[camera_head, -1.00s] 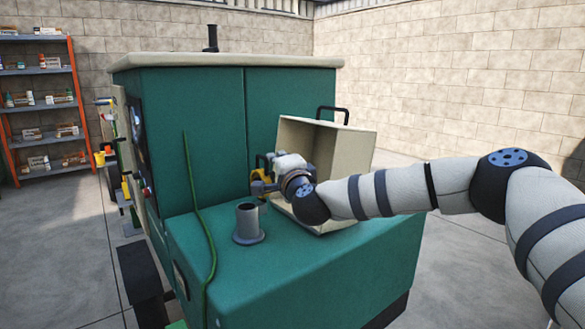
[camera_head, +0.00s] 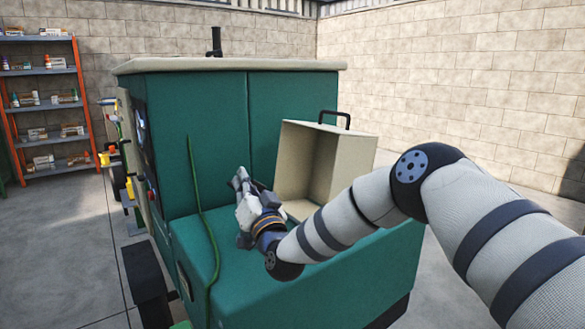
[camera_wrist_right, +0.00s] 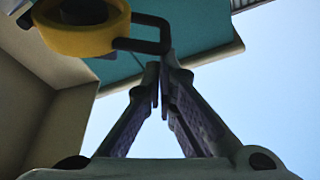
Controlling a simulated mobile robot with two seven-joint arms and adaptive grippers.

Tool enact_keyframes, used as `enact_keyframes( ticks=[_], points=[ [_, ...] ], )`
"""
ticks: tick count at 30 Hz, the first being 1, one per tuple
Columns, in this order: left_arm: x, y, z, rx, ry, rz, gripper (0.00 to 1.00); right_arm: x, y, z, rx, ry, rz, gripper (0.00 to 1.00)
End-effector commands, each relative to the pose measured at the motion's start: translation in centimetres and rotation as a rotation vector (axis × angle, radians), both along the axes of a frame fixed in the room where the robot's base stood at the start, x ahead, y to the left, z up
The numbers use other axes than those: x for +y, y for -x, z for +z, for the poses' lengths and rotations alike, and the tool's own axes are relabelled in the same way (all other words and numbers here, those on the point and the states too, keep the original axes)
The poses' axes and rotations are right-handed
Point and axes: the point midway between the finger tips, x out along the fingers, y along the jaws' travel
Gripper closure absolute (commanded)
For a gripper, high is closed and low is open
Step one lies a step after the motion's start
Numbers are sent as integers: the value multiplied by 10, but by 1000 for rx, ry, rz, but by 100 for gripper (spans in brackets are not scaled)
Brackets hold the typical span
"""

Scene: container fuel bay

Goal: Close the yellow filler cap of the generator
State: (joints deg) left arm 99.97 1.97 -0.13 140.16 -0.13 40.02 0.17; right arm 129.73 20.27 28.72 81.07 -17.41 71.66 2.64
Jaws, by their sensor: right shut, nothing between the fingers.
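The generator (camera_head: 195,110) is a green cabinet with a cream top and a lower step in front. In the right wrist view, the yellow filler cap (camera_wrist_right: 75,38) is at the upper left, with a black loop (camera_wrist_right: 152,46) at its side. My right gripper (camera_head: 241,178) is over the step, fingers pointing up. Its fingertips (camera_wrist_right: 161,75) are shut and empty, close below the loop; I cannot tell whether they touch it. In the head view, the cap and the grey filler neck are hidden behind my right gripper and wrist. My left gripper is not in view.
A cream open box (camera_head: 345,170) with a black handle (camera_head: 335,115) stands on the step, right of my gripper. A green hose (camera_head: 204,215) runs down the generator's front at the left. An orange shelf rack (camera_head: 45,107) is at the far left.

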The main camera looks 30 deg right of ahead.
Motion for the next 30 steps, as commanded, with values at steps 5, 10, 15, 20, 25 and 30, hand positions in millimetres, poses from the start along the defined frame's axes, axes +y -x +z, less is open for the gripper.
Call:
enact_keyframes(
  ticks=[5,10,15,20,25,30],
  points=[
    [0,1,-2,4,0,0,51,14,2,-15,-20,164,3,100],
    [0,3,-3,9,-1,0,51,23,3,-29,-42,312,2,100],
    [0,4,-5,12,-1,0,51,30,4,-41,-69,503,2,100],
    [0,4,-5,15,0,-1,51,33,5,-50,-95,689,1,100],
    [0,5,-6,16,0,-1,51,36,5,-56,-115,823,1,100],
    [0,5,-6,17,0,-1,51,36,5,-60,-126,894,0,100]
  ],
)
